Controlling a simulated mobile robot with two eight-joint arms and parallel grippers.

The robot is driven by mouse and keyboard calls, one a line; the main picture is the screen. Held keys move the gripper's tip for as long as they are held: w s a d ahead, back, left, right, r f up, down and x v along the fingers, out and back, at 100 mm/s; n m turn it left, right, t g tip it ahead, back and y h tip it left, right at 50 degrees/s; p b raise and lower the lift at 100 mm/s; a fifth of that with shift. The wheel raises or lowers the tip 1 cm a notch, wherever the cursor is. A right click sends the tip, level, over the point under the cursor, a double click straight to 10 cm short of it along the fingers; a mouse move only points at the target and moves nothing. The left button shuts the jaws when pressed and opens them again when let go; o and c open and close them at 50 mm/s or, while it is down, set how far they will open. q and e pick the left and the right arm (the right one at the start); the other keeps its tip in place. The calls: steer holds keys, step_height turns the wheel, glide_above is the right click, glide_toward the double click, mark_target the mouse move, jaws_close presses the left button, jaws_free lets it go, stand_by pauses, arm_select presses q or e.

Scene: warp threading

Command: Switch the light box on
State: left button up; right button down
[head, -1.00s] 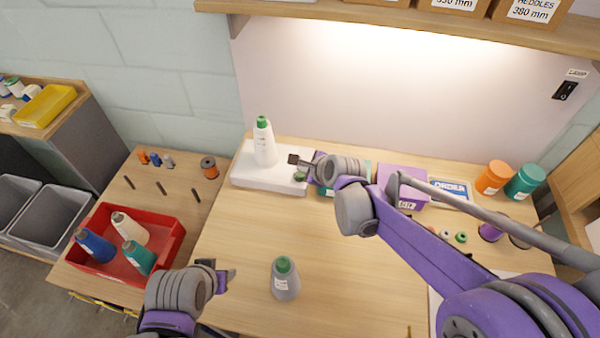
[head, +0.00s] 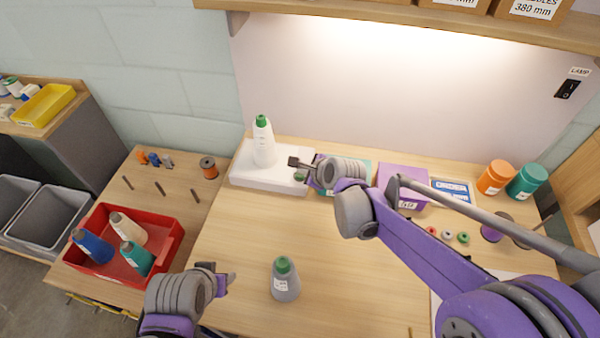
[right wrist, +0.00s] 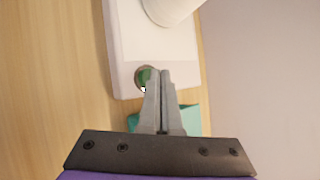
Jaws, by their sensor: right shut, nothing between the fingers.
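The light box (head: 262,181) is a flat white slab at the back left of the table, with a white bottle (head: 264,146) with a green cap standing on it. A round green button (head: 299,177) sits near its right end; it also shows in the right wrist view (right wrist: 143,76). My right gripper (head: 292,161) is shut and empty, its tips above the box's right end close to the button. In the right wrist view the closed fingers (right wrist: 158,74) partly cover the button; I cannot tell whether they touch it. My left gripper (head: 232,278) is at the lower left, its fingers unclear.
A grey bottle with a green cap (head: 285,280) stands at the table's front. A red tray (head: 170,225) with several cones stands left. A purple box (head: 405,180) and orange and teal jars (head: 527,181) stand right. A lamp switch (head: 567,89) is on the wall.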

mark_target(303, 176)
arm_select(q)
steer(key=shift+f, duration=0.15)
arm_select(e)
steer(key=shift+f, duration=0.2)
steer(key=shift+r, duration=0.2)
arm_select(q)
steer(key=shift+w+r+p, duration=0.1)
steer(key=shift+r+p, duration=0.35)
steer(key=shift+r, duration=0.2)
arm_select(e)
steer(key=shift+r, duration=0.7)
steer(key=shift+r, duration=0.1)
arm_select(q)
steer(key=r+p, duration=0.1)
steer(key=r, duration=0.1)
steer(key=w+r+p, duration=0.1)
steer(key=r+p, duration=0.1)
arm_select(e)
step_height(303, 176, up, 6)
steer(key=shift+f, duration=0.15)
stand_by(0.6)
